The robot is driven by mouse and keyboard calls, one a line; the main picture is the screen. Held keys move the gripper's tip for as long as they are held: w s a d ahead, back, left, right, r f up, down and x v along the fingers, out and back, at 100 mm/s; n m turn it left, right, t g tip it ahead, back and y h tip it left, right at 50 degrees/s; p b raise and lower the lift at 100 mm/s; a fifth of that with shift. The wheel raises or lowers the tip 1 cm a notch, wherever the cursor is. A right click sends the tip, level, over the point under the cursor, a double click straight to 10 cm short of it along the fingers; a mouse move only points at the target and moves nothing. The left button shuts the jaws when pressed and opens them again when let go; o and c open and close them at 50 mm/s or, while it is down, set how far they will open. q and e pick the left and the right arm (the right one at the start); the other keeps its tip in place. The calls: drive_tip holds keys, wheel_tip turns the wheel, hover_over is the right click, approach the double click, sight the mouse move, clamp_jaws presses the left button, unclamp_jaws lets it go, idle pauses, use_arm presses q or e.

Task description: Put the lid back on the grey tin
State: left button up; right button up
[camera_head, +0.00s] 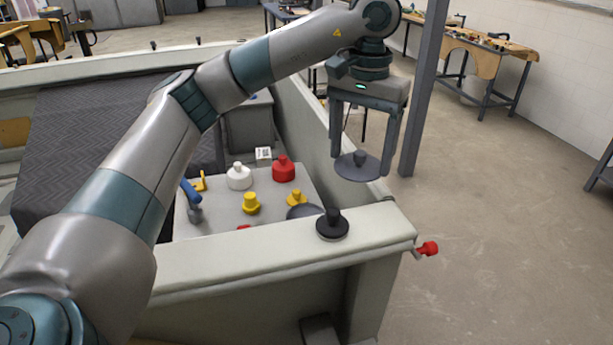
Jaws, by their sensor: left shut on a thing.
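My left gripper (362,164) points down at the right, its two fingers on either side of a dark grey round lid (358,170) with a small knob on top. It is shut on the lid and holds it level in the air, beyond the right end of the pale ledge. A dark grey round thing (300,212) sits low on the light work surface behind the ledge. It is partly hidden, and I cannot tell for sure that it is the grey tin. The lid is well apart from it. My right gripper is not in view.
A black knobbed piece (333,224) stands on the pale ledge (235,258). On the light surface are a white piece (239,178), a red piece (284,169), yellow pieces (251,204) and a blue-handled item (194,198). A dark post (428,90) rises right of the gripper.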

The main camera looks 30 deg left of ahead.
sight(338, 164)
use_arm(q)
drive_tip(key=a+f+n+p, duration=0.1)
drive_tip(key=a+f, duration=0.1)
drive_tip(key=w+a+f+n+p, duration=0.1)
drive_tip(key=a+f, duration=0.2)
drive_tip(key=shift+f+n, duration=0.25)
drive_tip(key=shift+n, duration=0.15)
drive_tip(key=a+f+n+p, duration=0.2)
drive_tip(key=a+f+n, duration=0.1)
drive_tip(key=a+f, duration=0.3)
drive_tip(key=shift+s+a+f+p, duration=0.35)
drive_tip(key=shift+a+f+p, duration=0.05)
drive_tip(key=shift+a, duration=0.25)
drive_tip(key=shift+f, duration=0.1)
drive_tip(key=shift+f+b, duration=0.3)
drive_tip(key=shift+f, duration=0.65)
wheel_tip(338, 164, down, 2)
drive_tip(key=shift+f+b, duration=1.15)
drive_tip(key=shift+b, duration=0.25)
